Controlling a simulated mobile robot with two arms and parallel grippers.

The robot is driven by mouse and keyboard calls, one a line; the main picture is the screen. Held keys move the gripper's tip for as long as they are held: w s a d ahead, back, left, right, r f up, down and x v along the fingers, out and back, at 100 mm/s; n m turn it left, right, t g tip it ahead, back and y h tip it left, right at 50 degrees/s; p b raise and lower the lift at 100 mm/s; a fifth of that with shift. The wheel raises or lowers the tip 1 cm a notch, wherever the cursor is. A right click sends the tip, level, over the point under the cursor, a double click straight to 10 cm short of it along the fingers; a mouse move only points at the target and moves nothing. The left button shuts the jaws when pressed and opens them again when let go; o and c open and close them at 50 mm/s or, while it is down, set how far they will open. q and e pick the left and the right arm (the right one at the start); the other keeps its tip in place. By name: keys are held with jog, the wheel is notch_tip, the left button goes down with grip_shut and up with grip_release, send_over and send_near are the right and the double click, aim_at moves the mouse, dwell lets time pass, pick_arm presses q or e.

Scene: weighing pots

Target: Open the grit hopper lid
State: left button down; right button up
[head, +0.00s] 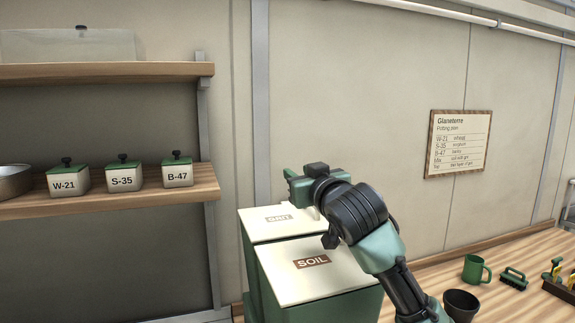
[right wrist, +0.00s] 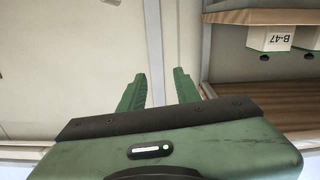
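The grit hopper (head: 248,254) is a green bin with a cream lid (head: 262,228) marked GRIT. The lid lies flat and looks closed. It stands behind the soil hopper, and its right part is hidden by my right arm. My right gripper (head: 290,174) is above the back of the grit lid in the head view, apart from the visible part of it. In the right wrist view, the two green fingers of my right gripper (right wrist: 157,88) are spread with nothing between them. My left gripper is not in view.
The soil hopper (head: 318,277) with its closed cream lid stands in front. A wall shelf (head: 120,200) at left holds labelled pots, including B-47 (head: 177,176).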

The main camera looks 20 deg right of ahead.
jog(key=w+p, duration=0.3)
jog(key=w, duration=0.3)
jog(key=shift+w, duration=0.3)
jog(key=shift+s+r, duration=0.1)
jog(key=shift+c, duration=1)
grip_shut()
jog(key=c, duration=0.5)
grip_release()
